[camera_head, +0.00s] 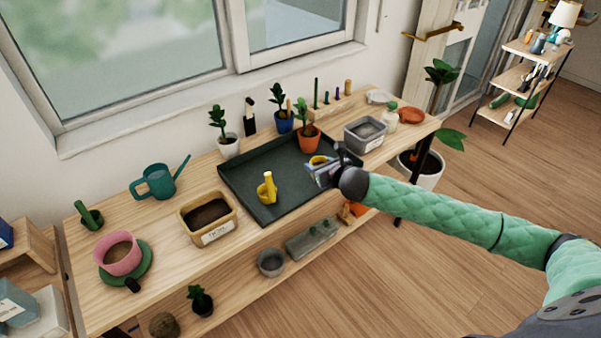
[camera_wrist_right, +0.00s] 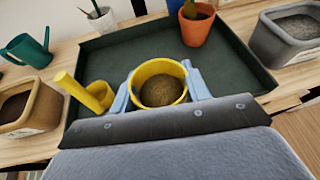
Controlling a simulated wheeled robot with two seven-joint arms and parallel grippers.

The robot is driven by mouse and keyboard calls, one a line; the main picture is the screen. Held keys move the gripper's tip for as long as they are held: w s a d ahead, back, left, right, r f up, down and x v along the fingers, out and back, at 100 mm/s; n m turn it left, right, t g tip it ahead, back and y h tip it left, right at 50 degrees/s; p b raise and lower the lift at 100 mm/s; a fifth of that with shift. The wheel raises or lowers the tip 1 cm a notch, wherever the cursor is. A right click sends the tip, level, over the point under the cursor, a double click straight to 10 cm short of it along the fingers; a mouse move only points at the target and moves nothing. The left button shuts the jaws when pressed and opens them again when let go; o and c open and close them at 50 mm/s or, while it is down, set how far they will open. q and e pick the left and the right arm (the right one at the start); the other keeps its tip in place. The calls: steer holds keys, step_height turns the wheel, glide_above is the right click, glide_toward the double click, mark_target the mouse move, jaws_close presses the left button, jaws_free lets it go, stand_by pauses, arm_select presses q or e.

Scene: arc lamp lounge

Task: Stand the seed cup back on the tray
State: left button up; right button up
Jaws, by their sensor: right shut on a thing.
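The seed cup is a round yellow cup with brown grainy filling; it shows in the right wrist view (camera_wrist_right: 158,86), its mouth facing up, and as a small yellow patch in the head view (camera_head: 317,160). My right gripper (camera_head: 322,172) is shut on it, with one pale blue finger on each side. It is over the right part of the dark green tray (camera_head: 238,180); I cannot tell whether its base touches the tray. The gripper hides its lower part. My left gripper is in neither view.
A yellow scoop-like piece with an upright handle (camera_head: 267,189) sits on the tray, left of the gripper. A terracotta pot (camera_head: 309,139) stands at the tray's back right. A grey bin (camera_head: 366,134) is to the right, and a tan soil box (camera_head: 208,217) to the left.

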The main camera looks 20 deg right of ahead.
steer(key=w+a+f+p, duration=0.1)
steer(key=w, duration=0.1)
steer(key=w+a+f, duration=0.2)
steer(key=w+a+f+p, duration=0.1)
steer(key=w+f, duration=0.1)
steer(key=w, duration=0.1)
steer(key=shift+a+p, duration=0.35)
steer(key=shift+a, duration=0.05)
steer(key=shift+s+f+p, duration=0.2)
steer(key=shift+f+p, duration=0.5)
steer(key=shift+f, duration=0.7)
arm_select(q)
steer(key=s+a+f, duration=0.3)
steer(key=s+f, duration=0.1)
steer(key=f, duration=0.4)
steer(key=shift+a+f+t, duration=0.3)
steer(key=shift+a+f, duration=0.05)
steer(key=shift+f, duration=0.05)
arm_select(e)
steer(key=shift+f, duration=0.55)
steer(key=shift+f, duration=0.1)
steer(key=o, duration=1)
steer(key=shift+o, duration=0.2)
